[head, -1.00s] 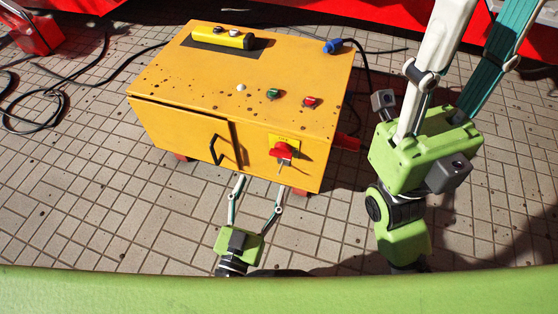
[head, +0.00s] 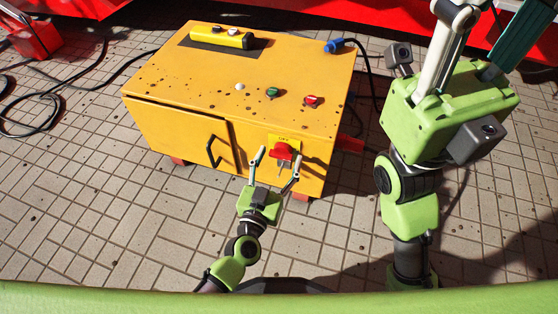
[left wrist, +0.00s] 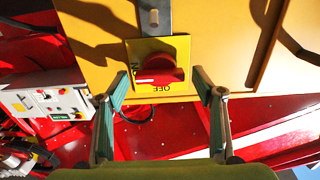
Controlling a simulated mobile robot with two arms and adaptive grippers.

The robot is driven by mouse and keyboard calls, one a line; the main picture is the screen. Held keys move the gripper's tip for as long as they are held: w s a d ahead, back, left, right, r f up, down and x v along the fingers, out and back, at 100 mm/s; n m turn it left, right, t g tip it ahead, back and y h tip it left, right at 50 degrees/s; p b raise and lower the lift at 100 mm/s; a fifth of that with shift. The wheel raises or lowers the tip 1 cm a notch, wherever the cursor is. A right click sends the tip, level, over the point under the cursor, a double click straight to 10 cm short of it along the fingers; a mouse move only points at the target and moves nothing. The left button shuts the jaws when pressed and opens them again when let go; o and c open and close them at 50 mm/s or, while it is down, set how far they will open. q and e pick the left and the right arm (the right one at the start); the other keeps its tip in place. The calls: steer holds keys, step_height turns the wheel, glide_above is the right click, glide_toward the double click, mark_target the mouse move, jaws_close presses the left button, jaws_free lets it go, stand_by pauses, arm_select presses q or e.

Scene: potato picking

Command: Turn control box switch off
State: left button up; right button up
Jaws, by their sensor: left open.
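The yellow control box (head: 190,120) stands on the tiled floor. Its red rotary switch (head: 283,152) sits on a yellow plate on the front face, with OFF lettered above it. In the left wrist view the red switch (left wrist: 160,68) appears inverted, with its white mark toward the left, near the ON lettering. My left gripper (head: 279,161) is open and empty in front of the switch, its fingers on either side. Contact cannot be told. My right gripper's body (head: 450,110) is raised at the right; its fingertips are out of frame.
The box top holds a yellow push-button unit (head: 222,38), a green switch (head: 273,92), a small red switch (head: 313,100) and a blue plug (head: 338,45). A black door handle (head: 213,150) is left of the switch. Black cables (head: 40,110) lie at left. Floor in front is clear.

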arm_select(q)
steer(key=shift+w, duration=0.2)
steer(key=shift+c, duration=0.4)
steer(key=c, duration=1)
steer(key=shift+c, duration=0.2)
